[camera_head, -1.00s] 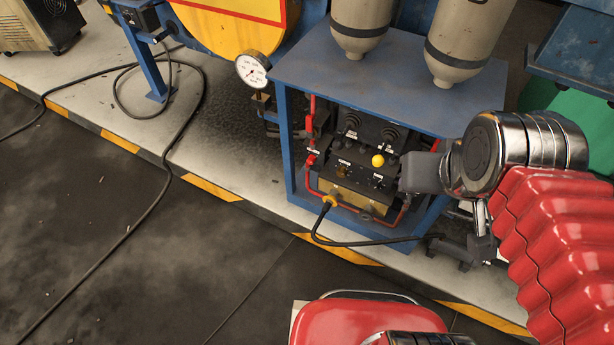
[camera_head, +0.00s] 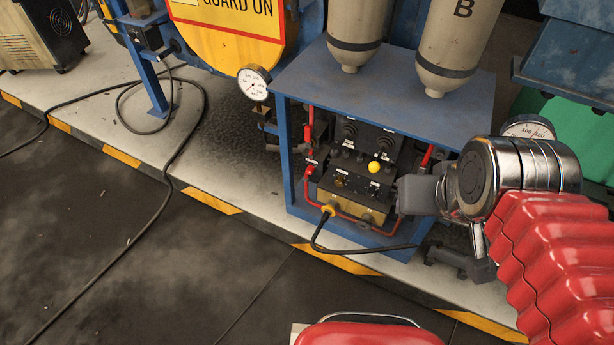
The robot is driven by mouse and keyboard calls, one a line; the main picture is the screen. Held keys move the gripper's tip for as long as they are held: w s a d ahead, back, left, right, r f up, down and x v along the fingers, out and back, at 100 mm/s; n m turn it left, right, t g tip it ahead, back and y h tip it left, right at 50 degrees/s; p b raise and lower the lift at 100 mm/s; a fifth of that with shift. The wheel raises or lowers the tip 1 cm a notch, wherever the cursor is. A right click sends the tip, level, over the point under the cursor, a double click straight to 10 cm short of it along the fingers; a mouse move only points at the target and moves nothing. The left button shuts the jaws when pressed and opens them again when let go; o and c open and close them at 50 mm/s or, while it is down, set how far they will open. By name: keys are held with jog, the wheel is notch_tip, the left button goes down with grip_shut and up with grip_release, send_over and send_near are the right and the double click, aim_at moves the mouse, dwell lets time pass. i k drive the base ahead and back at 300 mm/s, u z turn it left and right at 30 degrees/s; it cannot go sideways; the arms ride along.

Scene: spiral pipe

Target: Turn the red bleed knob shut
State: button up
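A small red knob or handle (camera_head: 310,169) sits on the red pipe at the left of the control panel, inside the blue frame. Its label is too small to read, so I cannot tell if it is the bleed knob. Another red part (camera_head: 427,156) shows at the panel's right side. My arm reaches in from the right, with a red ribbed sleeve and a chrome joint. Its grey end part (camera_head: 417,194) overlaps the panel's right edge in the picture and hides what lies behind. No fingertips can be made out, and nothing is visibly held.
The control panel (camera_head: 350,188) carries a yellow ball knob (camera_head: 375,167) and black switches. A blue bench top (camera_head: 385,92) overhangs it, with two tanks (camera_head: 447,45) above. A black cable (camera_head: 365,250) loops in front.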

aim_at(310, 169)
jog(key=u, duration=0.3)
jog(key=i, duration=0.45)
jog(key=u, duration=2.4)
